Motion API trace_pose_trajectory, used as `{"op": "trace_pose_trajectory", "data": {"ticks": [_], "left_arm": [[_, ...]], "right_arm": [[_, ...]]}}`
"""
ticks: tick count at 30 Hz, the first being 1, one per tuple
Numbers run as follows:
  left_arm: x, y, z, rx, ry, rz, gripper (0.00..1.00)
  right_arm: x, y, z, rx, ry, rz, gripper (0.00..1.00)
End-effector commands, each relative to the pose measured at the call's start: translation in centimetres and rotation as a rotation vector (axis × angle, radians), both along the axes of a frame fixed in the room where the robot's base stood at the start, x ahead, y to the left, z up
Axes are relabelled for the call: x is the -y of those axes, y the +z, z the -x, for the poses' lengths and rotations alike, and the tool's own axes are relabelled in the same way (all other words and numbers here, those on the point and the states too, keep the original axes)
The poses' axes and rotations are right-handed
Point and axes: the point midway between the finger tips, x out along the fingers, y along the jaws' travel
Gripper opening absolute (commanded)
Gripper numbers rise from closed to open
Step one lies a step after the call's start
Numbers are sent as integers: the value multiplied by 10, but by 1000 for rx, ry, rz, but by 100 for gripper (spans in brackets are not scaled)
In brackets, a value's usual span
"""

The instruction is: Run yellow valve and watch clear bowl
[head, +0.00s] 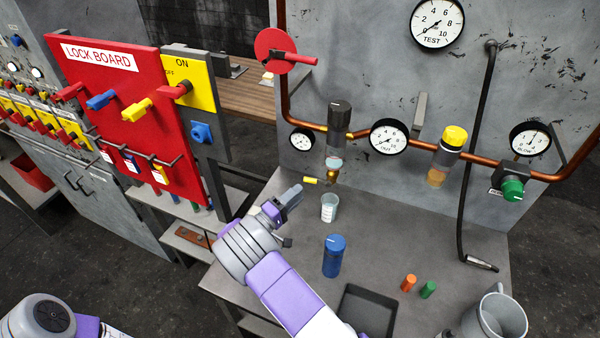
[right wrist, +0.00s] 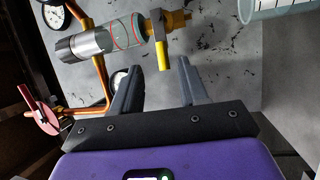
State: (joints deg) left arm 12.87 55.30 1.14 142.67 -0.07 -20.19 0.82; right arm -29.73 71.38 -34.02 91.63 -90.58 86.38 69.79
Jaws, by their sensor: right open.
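The yellow valve (head: 310,181) is a small yellow lever under the filter on the back panel; it also shows in the right wrist view (right wrist: 163,55), hanging from a brass fitting. Above it is the clear bowl (head: 334,156), under a black cap, with pale liquid visible; the right wrist view shows the bowl (right wrist: 127,32) with red ring marks. My right gripper (head: 293,194) is open and empty, below and left of the lever in the head view. In the right wrist view its fingers (right wrist: 157,72) are apart, with the lever beyond their tips. My left gripper is out of view.
A clear graduated cup (head: 329,207) stands below the filter. A blue canister (head: 334,256), a dark tray (head: 367,311), orange and green plugs and a grey mug (head: 497,318) are on the bench. The red lock board (head: 130,120) rises at left.

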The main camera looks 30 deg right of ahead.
Motion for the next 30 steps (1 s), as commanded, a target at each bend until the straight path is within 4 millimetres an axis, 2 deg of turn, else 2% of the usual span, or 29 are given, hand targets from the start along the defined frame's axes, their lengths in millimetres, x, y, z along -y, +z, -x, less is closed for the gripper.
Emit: {"op": "trace_pose_trajectory", "data": {"ticks": [5, 12, 18, 29, 30], "left_arm": [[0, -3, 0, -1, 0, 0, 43], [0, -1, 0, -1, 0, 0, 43], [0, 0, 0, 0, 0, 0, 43], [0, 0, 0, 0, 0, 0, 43], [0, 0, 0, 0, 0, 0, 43]], "right_arm": [[9, -3, -2, 0, -3, -1, 43], [45, 5, -13, 0, -5, -2, 43], [66, 8, -20, 0, -3, -2, 43], [72, 9, -22, 0, -1, -2, 43], [71, 9, -22, 0, -1, -2, 37]]}}
